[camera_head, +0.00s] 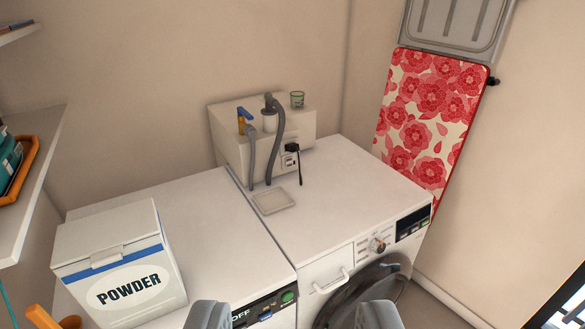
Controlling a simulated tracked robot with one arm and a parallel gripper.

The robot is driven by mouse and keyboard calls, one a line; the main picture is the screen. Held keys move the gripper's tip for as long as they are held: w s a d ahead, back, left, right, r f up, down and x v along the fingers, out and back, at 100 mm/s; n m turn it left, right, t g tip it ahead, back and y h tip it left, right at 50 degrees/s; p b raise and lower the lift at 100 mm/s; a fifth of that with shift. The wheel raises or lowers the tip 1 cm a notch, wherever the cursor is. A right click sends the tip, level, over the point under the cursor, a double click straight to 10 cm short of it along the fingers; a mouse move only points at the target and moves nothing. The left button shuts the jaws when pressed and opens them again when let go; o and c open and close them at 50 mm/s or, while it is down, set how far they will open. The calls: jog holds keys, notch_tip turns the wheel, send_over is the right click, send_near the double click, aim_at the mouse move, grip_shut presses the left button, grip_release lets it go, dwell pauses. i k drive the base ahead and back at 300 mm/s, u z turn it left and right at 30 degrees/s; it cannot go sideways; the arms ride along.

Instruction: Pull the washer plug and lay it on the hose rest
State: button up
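The black washer plug (292,147) sits in a socket (290,160) on the front of a cream box behind the washer. Its short black cord hangs down beside the socket. A shallow light grey tray (274,202) lies on the back left of the washer's top, just in front of the grey hoses; it looks like the hose rest, and it is empty. The white washer (335,205) stands at the centre right. My gripper (291,314) shows two grey fingertips wide apart at the bottom edge. It is open and empty, well short of the plug.
Grey hoses (276,140) and a blue-handled tap (245,118) are left of the plug. A powder box (115,265) is at the lower left. A flowered ironing board (430,110) leans at right. The washer top is mostly clear.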

aim_at(291, 147)
jog(key=k, duration=0.2)
jog(key=z, duration=0.4)
jog(key=i, duration=2.1)
jog(key=u, duration=0.65)
